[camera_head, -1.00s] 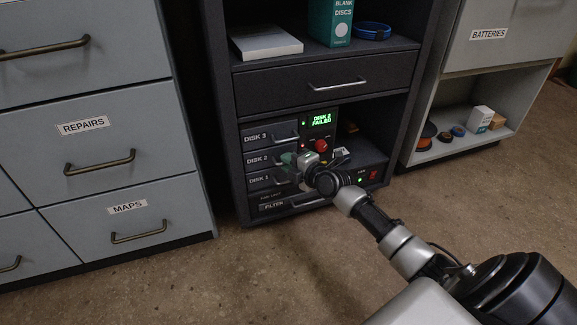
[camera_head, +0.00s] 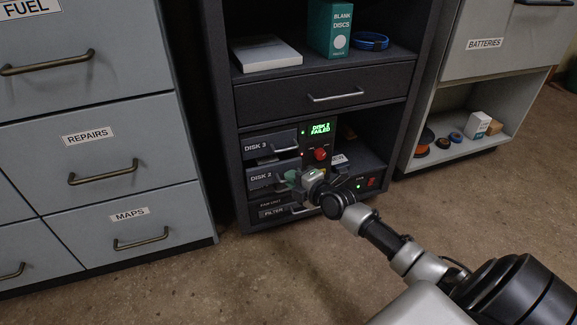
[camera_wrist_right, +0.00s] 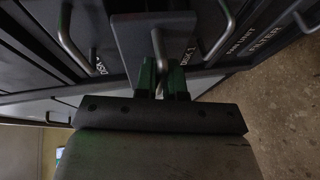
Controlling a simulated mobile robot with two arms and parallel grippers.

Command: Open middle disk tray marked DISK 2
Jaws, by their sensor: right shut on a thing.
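The disk unit is low in the dark cabinet. Its middle tray, marked DISK 2 (camera_head: 261,177), stands out from the unit, its front forward of the DISK 3 front (camera_head: 257,146) above. It hides most of the DISK 1 front below. My right gripper (camera_head: 291,181) is at the right end of the DISK 2 front. In the right wrist view, its green fingertips (camera_wrist_right: 160,78) are shut on the bar handle (camera_wrist_right: 158,48) of the projecting tray (camera_wrist_right: 140,35). The DISK 1 label (camera_wrist_right: 187,52) shows beside it. My left gripper is not in view.
A small screen (camera_head: 320,128) reads DISK 2 FAILED, above a red knob (camera_head: 321,154). A closed drawer (camera_head: 320,93) is above the unit. Grey drawers (camera_head: 95,175) stand at left, an open shelf (camera_head: 450,153) at right. The floor in front is clear.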

